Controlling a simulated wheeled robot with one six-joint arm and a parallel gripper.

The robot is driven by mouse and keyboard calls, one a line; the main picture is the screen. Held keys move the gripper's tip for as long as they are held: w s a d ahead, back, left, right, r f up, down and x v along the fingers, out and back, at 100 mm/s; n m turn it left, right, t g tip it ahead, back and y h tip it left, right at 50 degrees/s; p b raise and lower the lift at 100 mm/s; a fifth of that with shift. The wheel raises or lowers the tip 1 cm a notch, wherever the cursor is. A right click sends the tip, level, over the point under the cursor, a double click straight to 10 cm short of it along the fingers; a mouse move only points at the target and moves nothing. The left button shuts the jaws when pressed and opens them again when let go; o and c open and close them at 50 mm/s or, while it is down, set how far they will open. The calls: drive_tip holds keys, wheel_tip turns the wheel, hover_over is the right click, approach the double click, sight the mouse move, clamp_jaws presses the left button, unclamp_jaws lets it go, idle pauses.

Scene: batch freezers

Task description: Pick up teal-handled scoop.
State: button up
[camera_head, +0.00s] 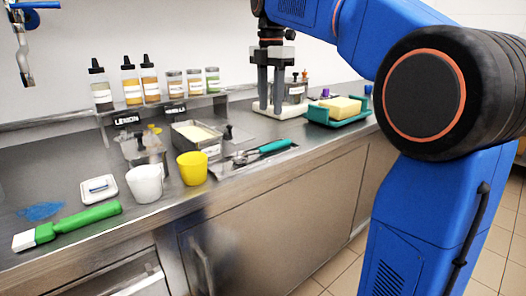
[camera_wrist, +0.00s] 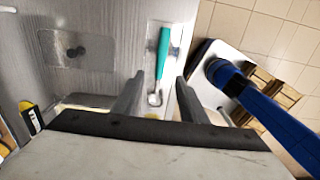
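The teal-handled scoop (camera_head: 272,147) lies on a flat metal rest (camera_head: 225,172) near the counter's front edge, its metal end pointing left. In the wrist view its teal handle (camera_wrist: 164,48) lies above the fingertips in the picture, with the metal end between the two fingers. My gripper (camera_head: 270,108) points down behind the scoop and above the counter, near a white tray. Its fingers also show in the wrist view (camera_wrist: 160,80), spread apart with nothing held between them.
A yellow cup (camera_head: 191,168) and a white cup (camera_head: 146,183) stand left of the scoop. A metal pan (camera_head: 196,136) is behind the yellow cup. A green tray (camera_head: 337,118) with a yellow block stands right. A green-handled spatula (camera_head: 88,217) lies front left. Bottles stand at the back.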

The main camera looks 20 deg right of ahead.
hover_over(264, 150)
drive_tip(key=w+d, duration=0.2)
drive_tip(key=d, duration=0.1)
wheel_tip(264, 150, down, 7)
drive_tip(key=shift+w+a+r, duration=0.1)
drive_tip(key=shift+r, duration=0.05)
drive_tip(key=shift+d+f, duration=0.15)
drive_tip(key=shift+f, duration=1.15)
drive_tip(key=shift+d+f, duration=0.1)
drive_tip(key=shift+f, duration=1.2)
clamp_jaws()
